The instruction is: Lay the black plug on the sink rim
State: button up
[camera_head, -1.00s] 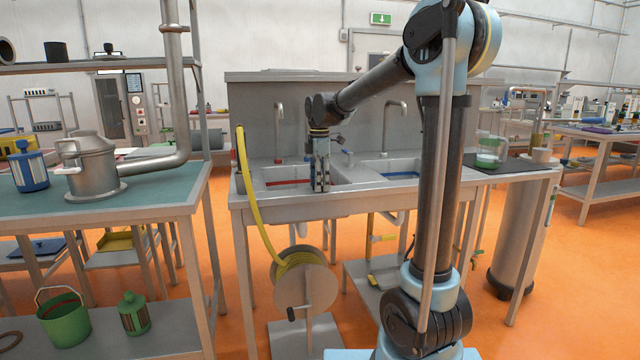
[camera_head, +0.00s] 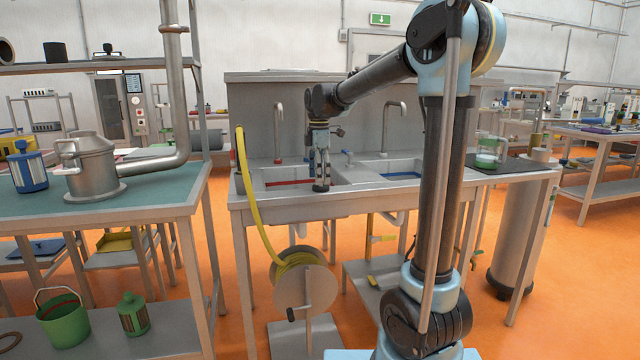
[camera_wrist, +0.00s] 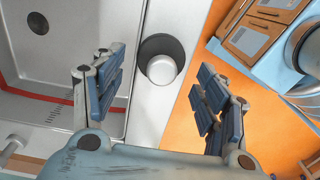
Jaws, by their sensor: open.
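The black plug (camera_wrist: 147,47), a dark disc with a pale grey round top, shows in the wrist view. It appears to lie on the steel sink rim (camera_wrist: 150,110), close to the outer edge. My gripper (camera_wrist: 161,78) is open, with one blue-padded finger on each side of the plug and visible gaps between. In the head view my gripper (camera_head: 321,186) points down over the front rim of the left basin. There I cannot tell the plug from the dark fingertips.
The left basin has a red band (camera_wrist: 60,108) and a dark drain (camera_wrist: 38,23). A yellow hose (camera_head: 256,205) hangs at the sink's left front. Two taps (camera_head: 278,130) stand behind the basins. Orange floor lies beyond the rim.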

notch_tip(320, 180, up, 10)
jog(key=f, duration=0.1)
jog(key=s+d+f+m+t, duration=0.1)
jog(key=s+d+f+m, duration=0.4)
jog(key=s+d, duration=0.25)
jog(key=s+d+f+m, duration=0.4)
jog(key=s+d+m, duration=0.1)
jog(key=s+d, duration=0.25)
jog(key=s+d+f+m, duration=0.3)
jog(key=s+f+m, duration=0.2)
jog(key=s+f, duration=0.3)
jog(key=s+d+f+m+t, duration=0.1)
jog(key=s+d+f+m, duration=0.3)
jog(key=f, duration=0.7)
jog(key=s+m, duration=0.2)
jog(key=s, duration=0.2)
jog(key=shift+s+d+f, duration=0.2)
jog(key=shift+s+f, duration=0.1)
jog(key=shift+s, duration=0.05)
